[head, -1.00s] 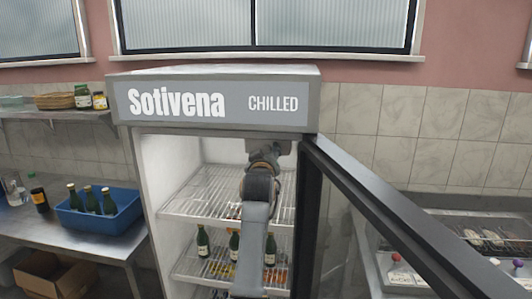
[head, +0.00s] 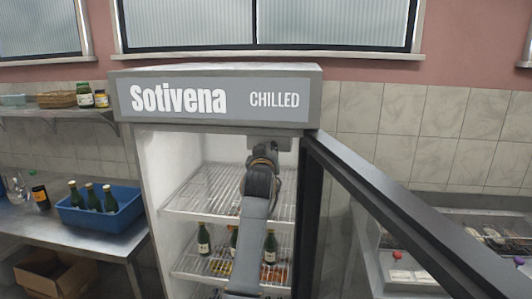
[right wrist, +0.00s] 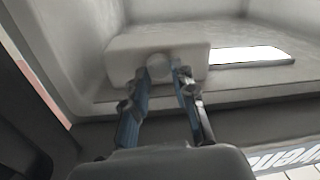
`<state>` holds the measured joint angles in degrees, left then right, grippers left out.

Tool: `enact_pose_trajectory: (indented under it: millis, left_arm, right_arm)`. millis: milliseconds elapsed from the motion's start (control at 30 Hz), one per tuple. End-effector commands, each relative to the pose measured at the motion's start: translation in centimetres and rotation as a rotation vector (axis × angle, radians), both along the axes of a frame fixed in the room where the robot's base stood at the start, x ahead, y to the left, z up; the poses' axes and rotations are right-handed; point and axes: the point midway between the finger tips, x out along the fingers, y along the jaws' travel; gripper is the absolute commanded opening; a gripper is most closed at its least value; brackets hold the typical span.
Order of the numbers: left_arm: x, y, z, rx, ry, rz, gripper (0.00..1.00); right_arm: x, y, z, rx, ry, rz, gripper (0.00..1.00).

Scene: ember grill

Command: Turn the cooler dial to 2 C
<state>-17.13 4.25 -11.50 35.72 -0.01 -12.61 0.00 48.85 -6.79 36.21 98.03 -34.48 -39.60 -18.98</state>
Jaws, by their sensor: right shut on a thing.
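The chilled cooler (head: 215,72) stands with its glass door (head: 355,225) swung open to the right. In the right wrist view, a pale box (right wrist: 125,58) is fixed at the top inside of the cooler, with a small round dial (right wrist: 160,66) on its front. My right gripper (right wrist: 165,74) is shut on the dial, one finger on each side. In the head view, my right arm reaches into the top of the cooler, and the wrist hides the dial and the fingertips. Any markings on the dial are too small to read. My left gripper is out of view.
Wire shelves (head: 200,192) with green bottles (head: 204,239) lie below my arm. The open door's frame is close on the arm's right. A blue crate (head: 85,220) of bottles stands on the steel table at left. A bright light strip (right wrist: 250,56) is beside the box.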

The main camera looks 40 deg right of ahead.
Motion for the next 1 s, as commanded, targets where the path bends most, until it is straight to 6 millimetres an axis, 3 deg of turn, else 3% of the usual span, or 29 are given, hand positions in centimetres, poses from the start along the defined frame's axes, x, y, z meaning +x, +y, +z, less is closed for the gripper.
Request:
enact_pose_trajectory:
  millis: [500, 1000]
  left_arm:
    - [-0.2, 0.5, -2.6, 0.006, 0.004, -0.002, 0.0]
    - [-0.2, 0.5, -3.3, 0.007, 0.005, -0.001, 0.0]
  right_arm:
    - [0.0, 0.0, -0.3, 0.302, -0.378, 0.002, 0.0]
    - [0.0, 0.0, -0.2, 0.494, -0.617, 0.003, 0.0]
